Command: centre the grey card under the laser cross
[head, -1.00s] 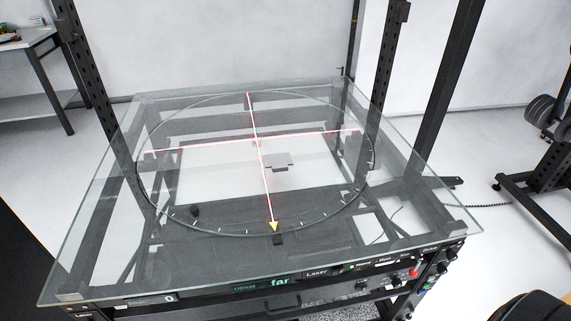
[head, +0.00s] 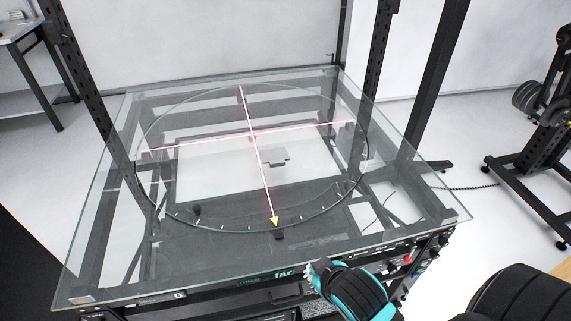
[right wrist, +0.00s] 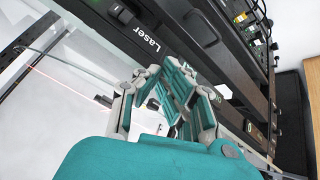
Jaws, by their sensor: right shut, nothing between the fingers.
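The grey card (head: 275,158) lies on the glass turntable in the head view, a little right of and nearer than the crossing of the red laser cross (head: 254,136). The turntable's ring (head: 366,165) surrounds both. My right gripper (head: 314,273) is shut and empty at the front edge of the table, in front of the control panel and well apart from the card. In the right wrist view the gripper (right wrist: 163,88) shows beside the panel with the "Laser" label (right wrist: 145,33). My left gripper is not in view.
A yellow pointer (head: 274,222) and a small black block (head: 279,235) sit at the ring's near side. The panel display (head: 283,273) reads "far". Dark frame posts (head: 437,80) rise around the glass. The glass (head: 420,205) is otherwise clear.

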